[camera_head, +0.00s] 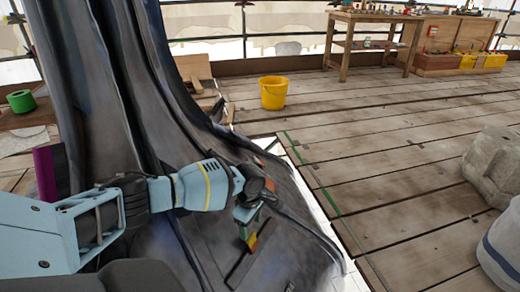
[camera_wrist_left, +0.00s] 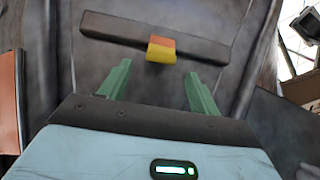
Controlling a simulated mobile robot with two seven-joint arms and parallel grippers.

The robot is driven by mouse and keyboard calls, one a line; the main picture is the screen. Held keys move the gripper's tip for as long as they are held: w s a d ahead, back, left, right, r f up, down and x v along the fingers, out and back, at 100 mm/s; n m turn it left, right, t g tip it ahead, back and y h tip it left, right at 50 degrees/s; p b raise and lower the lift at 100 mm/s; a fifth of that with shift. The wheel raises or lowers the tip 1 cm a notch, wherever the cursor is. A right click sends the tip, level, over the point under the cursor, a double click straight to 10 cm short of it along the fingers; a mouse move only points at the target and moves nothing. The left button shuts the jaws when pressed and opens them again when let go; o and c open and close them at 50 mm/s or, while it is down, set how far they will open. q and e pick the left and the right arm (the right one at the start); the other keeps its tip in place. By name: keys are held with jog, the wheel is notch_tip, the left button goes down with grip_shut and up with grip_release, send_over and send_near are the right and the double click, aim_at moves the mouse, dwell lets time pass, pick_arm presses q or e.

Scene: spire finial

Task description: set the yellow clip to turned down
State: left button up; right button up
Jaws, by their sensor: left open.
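The yellow clip (camera_head: 252,241) is on the lower part of the dark grey spire in the head view. In the left wrist view the clip (camera_wrist_left: 159,52) is a small block, orange on its upper face and yellow on its lower face, at the middle of a dark bar (camera_wrist_left: 112,29). My left gripper (camera_head: 246,222) is just above the clip in the head view. In the left wrist view its two green fingers (camera_wrist_left: 158,84) are spread apart, with nothing between them. The clip lies beyond the fingertips, roughly centred between them. My right gripper is not in view.
The spire (camera_head: 105,95) rises at the left and flares out toward the floor. A yellow bucket (camera_head: 273,93) stands on the planks behind. A stone block (camera_head: 493,165) is at the right. A wooden workbench (camera_head: 372,38) is at the back. The middle planks are clear.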

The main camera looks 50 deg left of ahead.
aim_at(251, 237)
pick_arm(q)
jog(key=shift+s+f, duration=0.1)
notch_tip(251, 237, down, 6)
jog(key=b, duration=0.3)
jog(key=shift+f+b, duration=0.5)
jog(key=shift+f, duration=0.3)
